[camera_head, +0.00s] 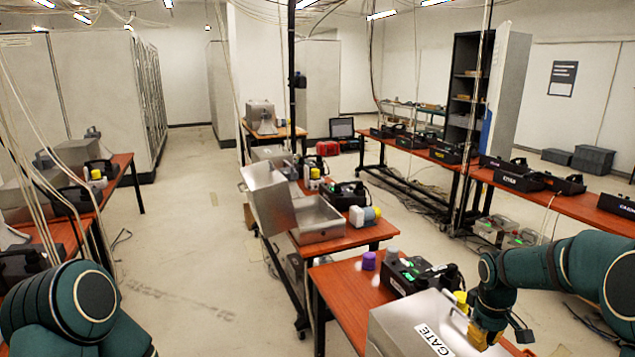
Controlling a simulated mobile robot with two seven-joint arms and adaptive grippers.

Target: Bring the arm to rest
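My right arm comes in from the right edge, bent, and its gripper (490,327) points down at the lower right. The gripper is at the right side of a metal case (415,325) labelled GATE on the near table. Yellow parts show at the gripper; I cannot tell whether they belong to it or to something behind it. Its fingers are too small and covered to show whether they are open or shut. My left arm shows only as dark green links at the lower left; its gripper is out of view.
On the near red-brown table (345,285) stand a black paging phone (415,272), a purple-capped item (369,261) and a grey one (392,256). An open metal case (318,220) is on the table behind. More black phones (517,181) line the right-hand tables. The floor at left centre is clear.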

